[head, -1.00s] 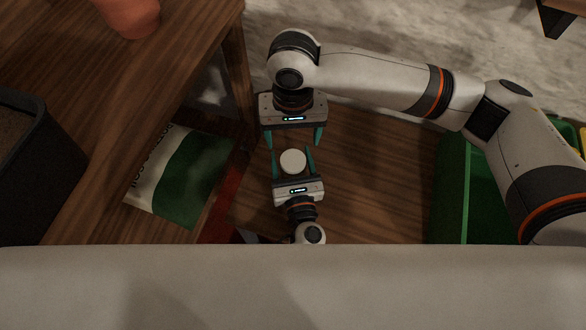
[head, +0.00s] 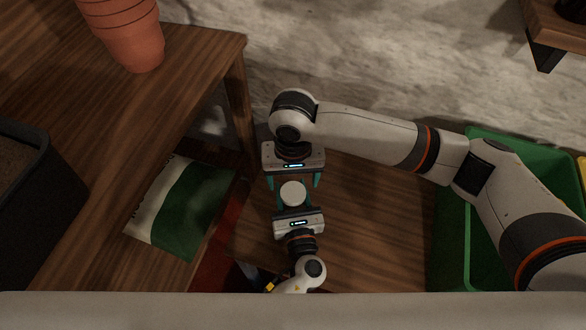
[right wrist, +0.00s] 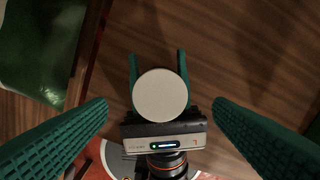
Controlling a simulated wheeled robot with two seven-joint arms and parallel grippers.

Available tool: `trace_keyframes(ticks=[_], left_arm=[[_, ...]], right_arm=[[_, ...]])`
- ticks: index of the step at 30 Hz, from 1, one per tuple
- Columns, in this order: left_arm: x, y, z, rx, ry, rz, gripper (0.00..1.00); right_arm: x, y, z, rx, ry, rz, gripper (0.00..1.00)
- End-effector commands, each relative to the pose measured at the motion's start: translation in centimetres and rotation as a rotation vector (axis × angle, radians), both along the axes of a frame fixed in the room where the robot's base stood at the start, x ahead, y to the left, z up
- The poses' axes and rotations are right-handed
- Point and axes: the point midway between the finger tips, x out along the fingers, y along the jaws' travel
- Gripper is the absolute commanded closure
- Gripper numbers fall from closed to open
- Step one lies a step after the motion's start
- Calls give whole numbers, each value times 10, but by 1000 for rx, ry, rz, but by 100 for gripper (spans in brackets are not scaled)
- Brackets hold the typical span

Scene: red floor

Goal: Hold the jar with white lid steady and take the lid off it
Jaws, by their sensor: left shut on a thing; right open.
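The jar's round white lid (head: 293,192) faces up in the head view, and it also shows in the right wrist view (right wrist: 160,95). The lid sits on the jar; the jar's body is hidden beneath it. My left gripper (right wrist: 157,58) is shut on the jar, one teal finger on each side, from below in the picture. My right gripper (head: 293,184) is open and empty. Its fingers come from the opposite side and are spread wider than the lid, one to each side. In the right wrist view they are clear of the lid.
A wooden table (head: 190,60) on the left carries stacked terracotta pots (head: 135,40) and a dark soil-filled box (head: 30,190). A green and white bag (head: 185,205) lies left of the grippers. A green crate (head: 450,235) stands at right. Wooden surface (head: 370,220) around the jar is clear.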

Motion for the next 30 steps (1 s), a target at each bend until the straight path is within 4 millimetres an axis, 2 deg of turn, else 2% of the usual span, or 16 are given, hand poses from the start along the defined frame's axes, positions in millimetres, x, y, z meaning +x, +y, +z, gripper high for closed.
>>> trace_keyframes(ticks=[3, 7, 12, 19, 27, 28, 30], left_arm=[[0, 0, 0, 0, 0, 0, 100], [0, 0, 0, 0, 0, 0, 100], [0, 0, 0, 0, 0, 0, 100], [0, 0, 0, 0, 0, 0, 100], [0, 0, 0, 0, 0, 0, 100], [0, 0, 0, 0, 0, 0, 100], [0, 0, 0, 0, 0, 0, 100]], right_arm=[[0, -1, -19, -2, 2, -1, 25], [0, 0, -33, -2, 1, -1, 25], [0, 0, -40, -1, -1, 0, 25], [0, 0, -40, 0, -1, 0, 25], [0, 0, -40, 0, -1, 0, 69], [0, 0, -40, 0, -1, 0, 72], [0, 0, -40, 0, -1, 1, 73]])
